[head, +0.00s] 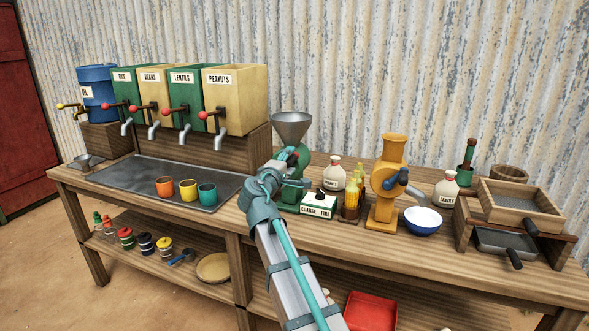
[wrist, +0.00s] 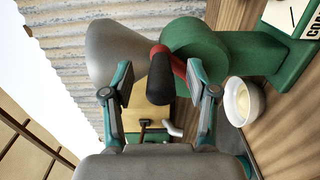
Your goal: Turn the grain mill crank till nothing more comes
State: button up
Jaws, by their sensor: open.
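The green grain mill (wrist: 285,75) has a grey funnel hopper; in the head view its hopper (head: 292,127) rises behind my arm. Its crank has a red arm (wrist: 170,58) and a black handle (wrist: 160,80). My gripper (wrist: 159,92) is open, with one finger on each side of the black handle. I see gaps between the handle and both fingers. In the head view my gripper (head: 287,163) is in front of the mill and hides much of it. A white bowl (wrist: 231,110) with something pale in it stands beside the mill; my arm hides it in the head view.
The coarse/fine box (head: 318,206) stands right of the mill, then bottles, an orange mill (head: 386,208) and a blue bowl (head: 423,229). Three coloured cups, one of them yellow (head: 188,190), stand on the metal tray (head: 125,180) at left, below the dispensers.

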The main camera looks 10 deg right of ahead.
jog(key=v, duration=0.8)
dwell(0.5)
